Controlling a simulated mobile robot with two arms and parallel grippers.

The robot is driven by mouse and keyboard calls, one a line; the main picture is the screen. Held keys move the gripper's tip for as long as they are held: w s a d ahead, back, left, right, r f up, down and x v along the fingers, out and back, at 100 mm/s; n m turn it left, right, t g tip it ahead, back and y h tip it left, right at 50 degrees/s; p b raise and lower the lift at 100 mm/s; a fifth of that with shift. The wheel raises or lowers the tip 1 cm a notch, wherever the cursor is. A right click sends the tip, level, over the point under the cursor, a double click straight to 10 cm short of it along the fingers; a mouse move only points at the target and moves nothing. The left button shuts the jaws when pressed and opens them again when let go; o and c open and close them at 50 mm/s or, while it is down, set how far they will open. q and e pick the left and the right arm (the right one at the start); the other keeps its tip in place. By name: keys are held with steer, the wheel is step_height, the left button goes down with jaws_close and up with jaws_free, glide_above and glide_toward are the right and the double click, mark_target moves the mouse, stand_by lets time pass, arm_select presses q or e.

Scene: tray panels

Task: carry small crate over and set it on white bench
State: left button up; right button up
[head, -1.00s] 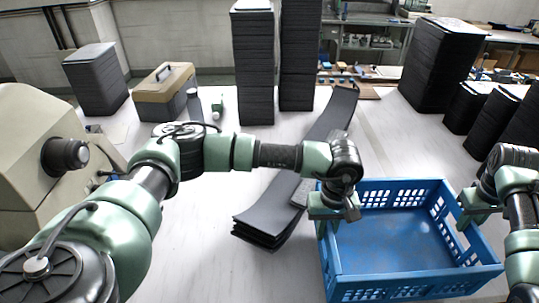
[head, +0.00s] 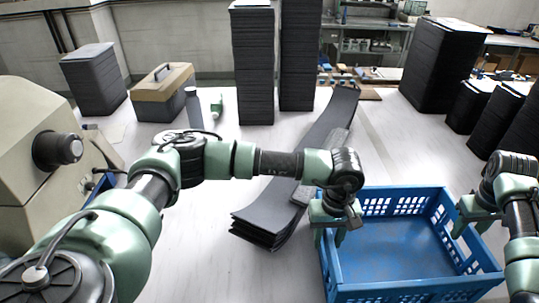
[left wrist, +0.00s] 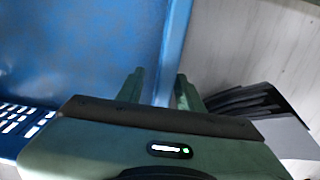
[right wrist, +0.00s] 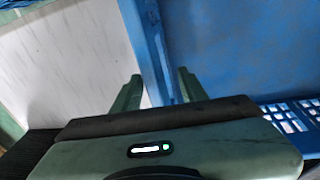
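The small crate (head: 395,250) is blue, empty and upright, with slotted walls. It appears to sit on the white bench (head: 190,245) at the lower right of the head view; its underside is hidden. My left gripper (head: 329,243) is at the crate's left wall, fingers spread on either side of it. The left wrist view shows that wall (left wrist: 175,45) between the parted fingers. My right gripper (head: 470,232) is at the right wall, also with fingers apart. The right wrist view shows the wall (right wrist: 148,40) between them.
A bent stack of dark sheets (head: 265,215) lies just left of the crate. Tall dark stacks (head: 253,65) stand behind, and more (head: 440,65) at the right. A toolbox (head: 163,92), a bottle (head: 193,107) and a beige machine (head: 30,185) are at the left.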

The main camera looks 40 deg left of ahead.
steer(key=shift+d, duration=0.15)
arm_select(q)
steer(key=shift+a+r, duration=0.1)
steer(key=shift+r, duration=0.3)
arm_select(e)
steer(key=shift+w, duration=0.1)
arm_select(q)
step_height(320, 180, up, 11)
arm_select(e)
steer(key=shift+r, duration=0.1)
arm_select(q)
steer(key=shift+r, duration=0.1)
arm_select(e)
steer(key=shift+r, duration=0.25)
step_height(320, 180, up, 11)
steer(key=s, duration=0.2)
steer(key=shift+a+r, duration=0.15)
steer(key=shift+a, duration=0.2)
